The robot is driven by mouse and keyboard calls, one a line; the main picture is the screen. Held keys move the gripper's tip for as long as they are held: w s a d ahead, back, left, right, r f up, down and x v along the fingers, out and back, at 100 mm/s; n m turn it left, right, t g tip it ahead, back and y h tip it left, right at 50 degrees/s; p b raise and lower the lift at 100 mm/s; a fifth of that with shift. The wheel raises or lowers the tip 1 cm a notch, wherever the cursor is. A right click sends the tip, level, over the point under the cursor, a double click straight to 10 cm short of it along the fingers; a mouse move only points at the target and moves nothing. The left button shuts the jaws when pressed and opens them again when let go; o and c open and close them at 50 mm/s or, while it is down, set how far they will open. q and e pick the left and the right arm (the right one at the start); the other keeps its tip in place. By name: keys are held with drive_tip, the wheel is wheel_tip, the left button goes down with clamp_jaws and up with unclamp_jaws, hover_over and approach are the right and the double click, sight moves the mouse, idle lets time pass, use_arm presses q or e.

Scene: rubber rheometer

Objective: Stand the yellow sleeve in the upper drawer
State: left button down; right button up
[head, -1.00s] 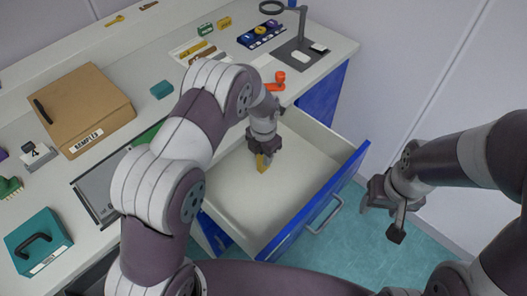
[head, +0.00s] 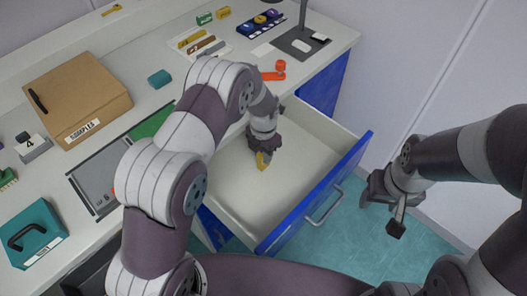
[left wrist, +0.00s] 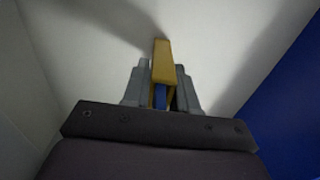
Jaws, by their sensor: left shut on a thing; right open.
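The yellow sleeve (head: 262,161) is between the jaws of my left gripper (head: 262,153), inside the open upper drawer (head: 230,201). The left wrist view shows the yellow sleeve (left wrist: 162,62) gripped between the grey fingers of the left gripper (left wrist: 161,88), with a blue patch visible between them. The sleeve's far end is close to the pale drawer floor; I cannot tell whether it touches. My right gripper (head: 383,207) is open and empty, to the right of the drawer, above the teal floor.
The drawer has a blue front (head: 318,195) with a metal handle (head: 326,208). On the counter are a cardboard box (head: 78,105), a teal case (head: 37,233), an orange object (head: 275,70) and a blue tray (head: 260,24). The drawer floor around the sleeve looks bare.

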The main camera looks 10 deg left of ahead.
use_arm(q)
drive_tip(key=shift+f, duration=0.3)
drive_tip(key=c, duration=0.8)
unclamp_jaws()
wheel_tip(320, 180, up, 14)
drive_tip(key=p, duration=1.1)
drive_tip(key=shift+r, duration=0.1)
